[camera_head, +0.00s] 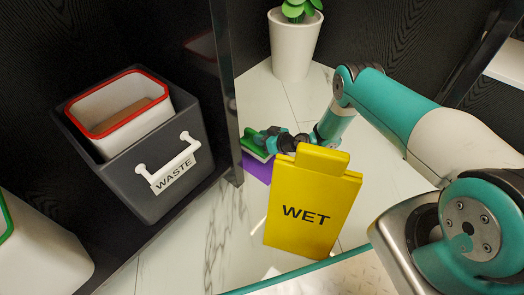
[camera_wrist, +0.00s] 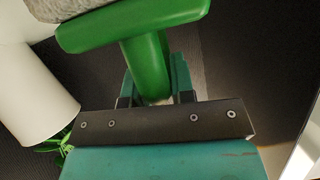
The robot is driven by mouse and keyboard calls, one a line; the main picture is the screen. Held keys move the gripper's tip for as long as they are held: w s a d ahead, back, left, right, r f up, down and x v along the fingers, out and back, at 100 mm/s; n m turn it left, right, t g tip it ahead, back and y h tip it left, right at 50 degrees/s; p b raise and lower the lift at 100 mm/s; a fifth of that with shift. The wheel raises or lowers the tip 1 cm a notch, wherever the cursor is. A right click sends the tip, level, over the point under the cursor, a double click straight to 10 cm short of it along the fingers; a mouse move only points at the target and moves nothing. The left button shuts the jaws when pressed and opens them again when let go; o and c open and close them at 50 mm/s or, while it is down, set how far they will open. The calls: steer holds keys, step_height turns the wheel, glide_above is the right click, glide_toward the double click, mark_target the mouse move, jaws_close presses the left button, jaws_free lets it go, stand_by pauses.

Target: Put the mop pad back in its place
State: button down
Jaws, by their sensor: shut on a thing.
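The mop pad is a fuzzy grey pad (camera_wrist: 68,8) with a green handle (camera_wrist: 150,60), at the top of the wrist view. My gripper (camera_wrist: 155,92) is shut on the green stem of this handle. In the head view, my gripper (camera_head: 272,142) is low behind the yellow sign, with green of the held pad (camera_head: 256,153) at its left. A flat purple patch (camera_head: 257,169) lies just below the pad. I cannot tell whether the pad touches it. The yellow sign hides part of this area.
A yellow WET sign (camera_head: 310,214) stands right in front of my gripper. A white planter (camera_head: 295,50) stands behind. A dark post (camera_head: 231,120) is close on the left, beside a grey WASTE bin (camera_head: 135,190). Pale marble floor (camera_head: 225,245) is clear left of the sign.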

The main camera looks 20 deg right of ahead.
step_height(320, 180, down, 5)
steer(key=b, duration=0.3)
steer(key=shift+r, duration=0.2)
steer(key=c, duration=1)
jaws_free()
steer(key=shift+r, duration=0.1)
steer(key=shift+o, duration=0.2)
